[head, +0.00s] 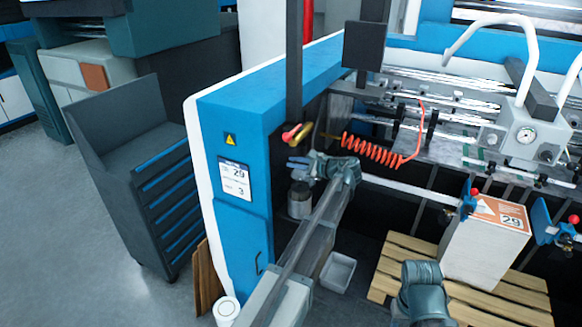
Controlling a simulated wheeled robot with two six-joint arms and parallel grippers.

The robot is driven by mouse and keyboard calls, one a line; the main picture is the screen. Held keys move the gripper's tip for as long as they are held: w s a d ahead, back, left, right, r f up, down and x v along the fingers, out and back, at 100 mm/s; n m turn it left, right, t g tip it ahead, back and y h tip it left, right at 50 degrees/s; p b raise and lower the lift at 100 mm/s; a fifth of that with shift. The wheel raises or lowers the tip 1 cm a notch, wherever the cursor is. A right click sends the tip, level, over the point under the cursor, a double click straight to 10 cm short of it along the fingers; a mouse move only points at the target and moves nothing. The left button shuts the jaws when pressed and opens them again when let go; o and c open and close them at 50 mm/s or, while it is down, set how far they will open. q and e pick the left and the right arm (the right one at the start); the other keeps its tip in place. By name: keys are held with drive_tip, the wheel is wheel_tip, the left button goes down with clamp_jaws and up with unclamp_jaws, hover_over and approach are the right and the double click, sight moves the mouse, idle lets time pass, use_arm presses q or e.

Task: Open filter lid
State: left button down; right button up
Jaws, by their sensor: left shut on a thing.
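My left gripper (297,164) is at the side of the blue machine, just above a small grey cylindrical filter housing (299,208). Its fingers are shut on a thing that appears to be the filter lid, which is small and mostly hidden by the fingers. The housing's upper part looks dark. I cannot tell whether the lid is seated on the housing or raised from it. My left arm covers the area to the right of the housing.
The blue machine panel (236,215) stands close on the left. An orange coiled hose (372,150) and a red-handled valve (296,133) are nearby. A white bin (338,272) sits below. A labelled box (484,250) stands on a wooden pallet (395,262) at right.

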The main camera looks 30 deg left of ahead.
use_arm(q)
drive_tip(key=shift+m+g+h, duration=0.3)
drive_tip(key=shift+m, duration=0.4)
drive_tip(key=w, duration=0.2)
drive_tip(key=w+p, duration=0.1)
drive_tip(key=w, duration=0.1)
drive_tip(key=w+r, duration=0.1)
drive_tip(key=w, duration=0.1)
drive_tip(key=shift+w, duration=0.1)
drive_tip(key=shift+w+f+m+g, duration=0.2)
drive_tip(key=shift+w+m+g, duration=0.1)
drive_tip(key=shift+w, duration=0.15)
drive_tip(key=shift+w+d+f, duration=0.1)
drive_tip(key=shift+w+f, duration=0.1)
drive_tip(key=shift+w, duration=0.3)
